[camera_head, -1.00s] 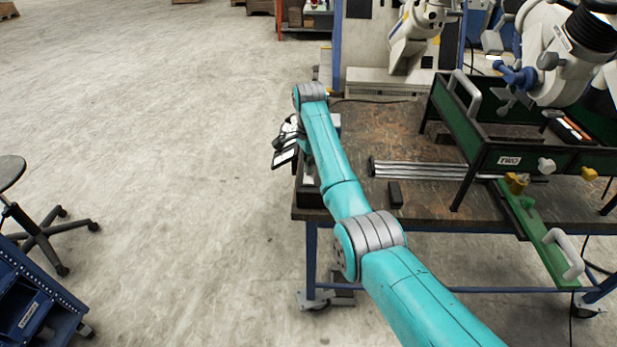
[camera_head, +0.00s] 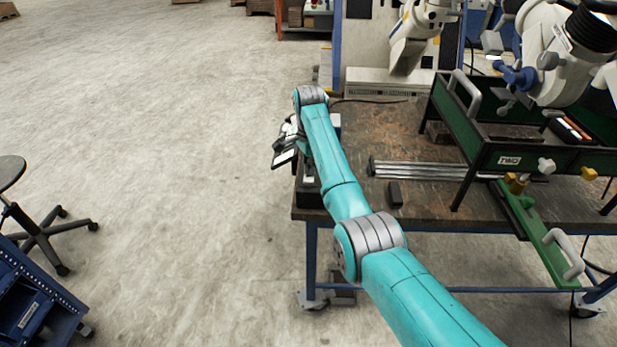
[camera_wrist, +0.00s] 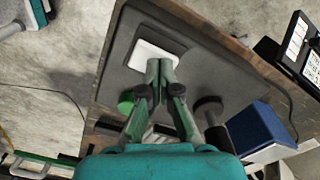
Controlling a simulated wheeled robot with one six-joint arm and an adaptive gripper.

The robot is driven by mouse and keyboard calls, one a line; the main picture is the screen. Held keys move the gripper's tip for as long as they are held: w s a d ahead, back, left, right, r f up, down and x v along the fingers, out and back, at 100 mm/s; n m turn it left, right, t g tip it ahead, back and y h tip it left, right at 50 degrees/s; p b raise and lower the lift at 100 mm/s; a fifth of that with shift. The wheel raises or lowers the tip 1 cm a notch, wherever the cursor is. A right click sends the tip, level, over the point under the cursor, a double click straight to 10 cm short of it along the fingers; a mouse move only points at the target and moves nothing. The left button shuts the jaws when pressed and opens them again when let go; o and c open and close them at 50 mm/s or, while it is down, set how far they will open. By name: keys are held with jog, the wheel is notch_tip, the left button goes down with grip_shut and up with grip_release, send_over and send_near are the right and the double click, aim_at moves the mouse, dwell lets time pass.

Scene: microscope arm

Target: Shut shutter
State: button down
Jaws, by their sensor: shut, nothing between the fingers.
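In the wrist view my gripper (camera_wrist: 160,70) is shut and empty, its two green fingertips together. The tips overlap the near edge of a white rounded plate (camera_wrist: 155,52) set on a dark grey base (camera_wrist: 205,62). I cannot tell whether they touch it. A green round knob (camera_wrist: 126,102) is left of the fingers, and a dark knob (camera_wrist: 208,106) is to the right. No part is clearly recognisable as the shutter. In the head view my teal arm reaches over the workbench's left end and hides most of this area.
The wooden workbench (camera_head: 395,135) carries metal rods (camera_head: 420,170), a small black block (camera_head: 395,194) and a green frame (camera_head: 510,160) on the right. A blue box (camera_wrist: 258,130) and a panel (camera_wrist: 298,42) stand right of the fingers. Open floor lies left.

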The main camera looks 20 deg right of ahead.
jog(key=shift+r, duration=3.4)
